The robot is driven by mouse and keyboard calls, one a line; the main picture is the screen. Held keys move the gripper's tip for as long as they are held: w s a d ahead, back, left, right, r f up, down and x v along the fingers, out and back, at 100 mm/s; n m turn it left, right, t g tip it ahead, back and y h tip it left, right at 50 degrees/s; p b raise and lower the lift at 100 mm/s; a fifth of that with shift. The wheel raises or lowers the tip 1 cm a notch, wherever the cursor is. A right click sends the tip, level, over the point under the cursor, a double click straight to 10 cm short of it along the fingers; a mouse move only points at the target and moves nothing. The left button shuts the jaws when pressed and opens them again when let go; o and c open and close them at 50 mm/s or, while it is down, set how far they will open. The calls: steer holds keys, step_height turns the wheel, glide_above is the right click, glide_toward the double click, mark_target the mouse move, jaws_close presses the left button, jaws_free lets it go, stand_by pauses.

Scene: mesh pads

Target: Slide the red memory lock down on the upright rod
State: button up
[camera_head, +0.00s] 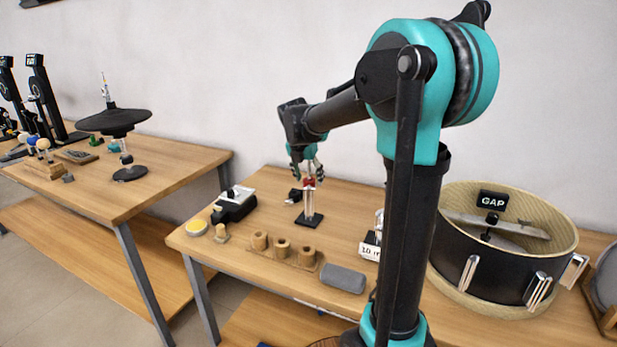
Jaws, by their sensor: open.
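The upright rod (309,204) stands on a small dark square base (308,220) near the middle of the wooden table. The red memory lock (309,184) is at the upper end of the rod. My gripper (308,176) points down from above, with its fingers at the height of the red lock. The gripper is open. The fingers overlap the lock in this view, and I cannot tell whether they touch it.
A wooden block with several cups (282,248), a grey case (343,278) and a black device (235,205) lie on the table (262,272). A large drum (500,255) stands at right. A second table (150,165) is at left.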

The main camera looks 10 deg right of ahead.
steer(key=shift+r, duration=0.1)
steer(key=v, duration=1.1)
steer(key=shift+s+r, duration=0.15)
steer(key=shift+r, duration=0.25)
steer(key=shift+a, duration=0.1)
